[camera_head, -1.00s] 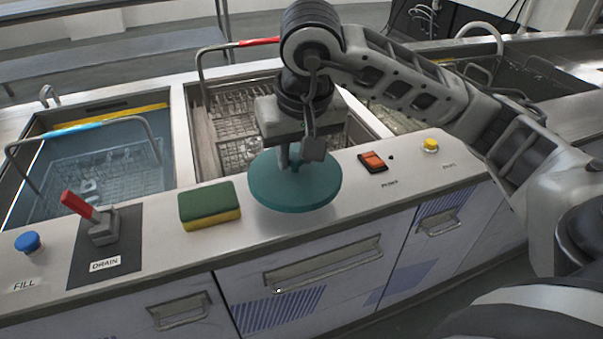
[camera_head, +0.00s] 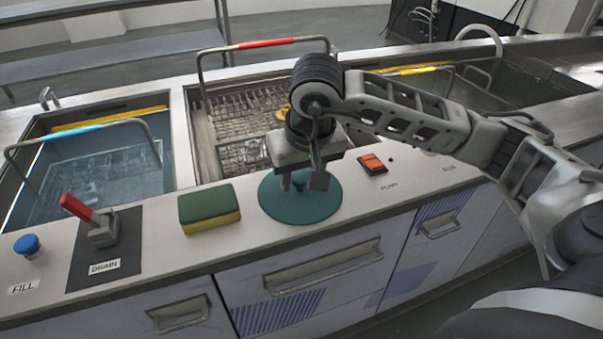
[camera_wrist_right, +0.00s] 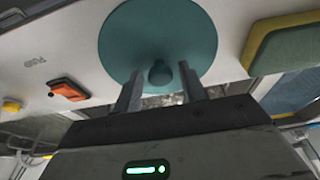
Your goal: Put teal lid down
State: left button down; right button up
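The teal lid (camera_head: 300,210), a round disc with a small knob, lies flat on the steel counter between the green-yellow sponge and the orange switch. It also shows in the right wrist view (camera_wrist_right: 150,35), with its knob (camera_wrist_right: 160,73) between my fingers. My right gripper (camera_head: 303,182) is over the lid, pointing down. Its two fingers stand apart on either side of the knob, with gaps visible in the right wrist view (camera_wrist_right: 160,88). It looks open and holds nothing. My left gripper is not in view.
The sponge (camera_head: 209,209) lies left of the lid, the orange switch (camera_head: 372,164) right of it. A red-handled drain lever (camera_head: 95,222) and blue fill button (camera_head: 27,245) are further left. Behind are the water tank (camera_head: 95,165) and a tank with a wire basket (camera_head: 240,115).

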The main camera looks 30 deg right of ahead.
aim_at(307, 204)
jog(key=d+v, duration=0.1)
jog(key=v, duration=1.1)
jog(key=shift+a+r+p, duration=0.25)
jog(key=shift+a+p, duration=0.2)
